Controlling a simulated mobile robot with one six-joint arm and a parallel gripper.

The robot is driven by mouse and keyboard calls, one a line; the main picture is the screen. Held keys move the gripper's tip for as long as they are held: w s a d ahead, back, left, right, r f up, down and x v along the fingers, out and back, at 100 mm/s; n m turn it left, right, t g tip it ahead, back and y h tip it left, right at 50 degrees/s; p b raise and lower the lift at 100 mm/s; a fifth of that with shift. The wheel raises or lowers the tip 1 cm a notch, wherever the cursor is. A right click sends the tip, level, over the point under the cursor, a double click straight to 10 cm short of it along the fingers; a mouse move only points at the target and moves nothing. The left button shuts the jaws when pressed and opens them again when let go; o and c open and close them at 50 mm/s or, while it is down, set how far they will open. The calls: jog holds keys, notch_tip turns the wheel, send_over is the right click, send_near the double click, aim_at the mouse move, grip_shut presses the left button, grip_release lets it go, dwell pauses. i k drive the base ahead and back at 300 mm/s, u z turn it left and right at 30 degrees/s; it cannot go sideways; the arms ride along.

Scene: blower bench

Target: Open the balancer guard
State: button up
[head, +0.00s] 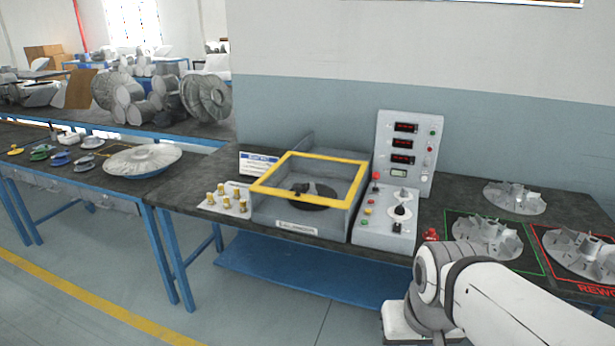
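The balancer (298,218) is a grey open-topped box on the dark bench. Its guard (257,190) is a yellow rectangular frame lying over the top of the box, so it looks closed. Through the frame I see a dark round plate (312,201) with a small dark part at its middle. I cannot tell whether the frame holds a clear pane. My white arm comes in at the lower right, in front of the bench and well apart from the guard. My gripper cannot be made out in this view.
A control console (388,222) with knobs and an upright display panel (423,150) stands right of the guard. A plate with brass weights (212,203) sits left. Bladed impellers (515,197) lie at right, some in green and red outlines. A large disc (143,158) lies at left.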

aim_at(256, 187)
jog(key=i, duration=0.9)
